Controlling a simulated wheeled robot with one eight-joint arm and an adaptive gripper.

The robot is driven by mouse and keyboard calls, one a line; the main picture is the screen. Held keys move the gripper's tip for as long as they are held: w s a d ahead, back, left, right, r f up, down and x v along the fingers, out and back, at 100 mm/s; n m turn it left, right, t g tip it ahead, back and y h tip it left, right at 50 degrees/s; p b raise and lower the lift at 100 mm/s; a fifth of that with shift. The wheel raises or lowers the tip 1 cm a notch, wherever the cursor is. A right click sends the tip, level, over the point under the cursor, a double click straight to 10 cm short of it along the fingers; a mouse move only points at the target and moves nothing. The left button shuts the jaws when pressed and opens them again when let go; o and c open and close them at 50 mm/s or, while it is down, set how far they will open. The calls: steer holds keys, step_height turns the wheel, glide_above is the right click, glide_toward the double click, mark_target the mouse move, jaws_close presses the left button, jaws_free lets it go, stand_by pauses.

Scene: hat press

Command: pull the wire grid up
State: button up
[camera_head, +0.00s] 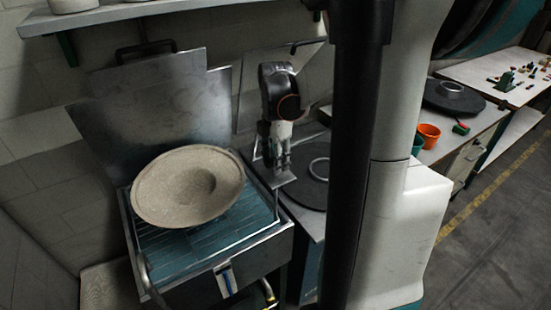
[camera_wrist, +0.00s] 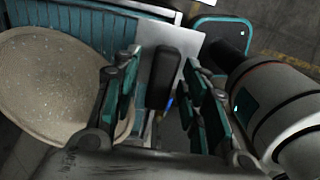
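The wire grid (camera_head: 175,255) lies as a row of teal slats in the metal box; it also shows in the wrist view (camera_wrist: 95,22). A wide beige hat-shaped piece (camera_head: 170,180) rests over it, tilted, and hides much of it. My gripper (camera_head: 277,166) points down at the box's right edge, by a metal tab (camera_head: 283,178). In the wrist view my gripper (camera_wrist: 165,97) is open, its fingers well apart. A dark upright handle (camera_wrist: 165,75) shows between them with visible gaps either side. I cannot tell how deep it sits between the fingers.
A raised metal lid (camera_head: 150,105) stands behind the box. A round dark plate with a ring (camera_head: 317,170) lies to the right. A shelf (camera_head: 130,14) hangs above. A bench with an orange pot (camera_head: 429,135) is further right.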

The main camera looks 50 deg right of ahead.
step_height(320, 180, up, 12)
stand_by(0.6)
stand_by(0.5)
